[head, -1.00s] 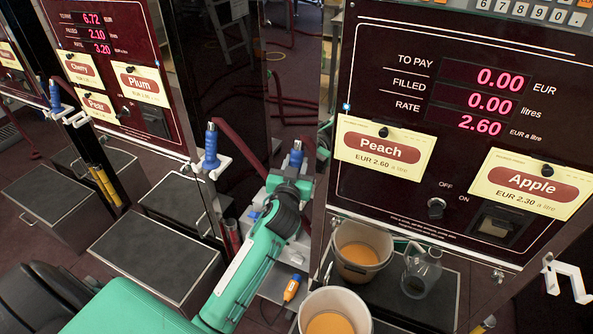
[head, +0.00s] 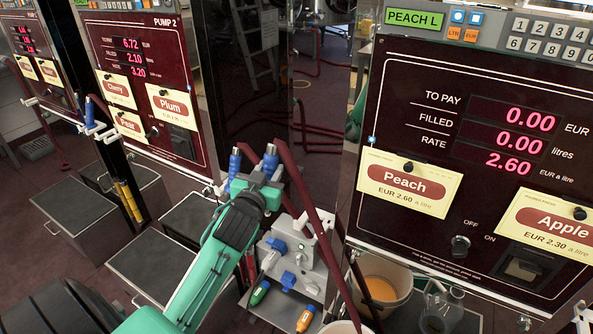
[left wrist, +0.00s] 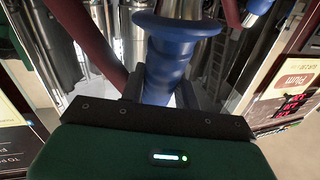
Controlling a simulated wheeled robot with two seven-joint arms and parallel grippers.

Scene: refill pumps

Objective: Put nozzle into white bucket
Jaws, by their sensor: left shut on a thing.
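My left gripper (head: 262,180) is shut on a blue nozzle (head: 270,160), which stands up from the jaws in the head view. The nozzle also shows large between the fingers in the left wrist view (left wrist: 170,62). Dark red hose runs beside it. A pale bucket (head: 402,302) with orange liquid stands below the Peach panel, to the right of and below the gripper. Only the rim of a whiter bucket (head: 345,327) shows at the bottom edge. I cannot tell how high the nozzle is above the buckets. My right gripper is not in view.
A second blue nozzle (head: 234,163) sits in a white holder at the left. A glass jug (head: 440,308) stands right of the pale bucket. The Peach pump panel (head: 470,170) rises on the right.

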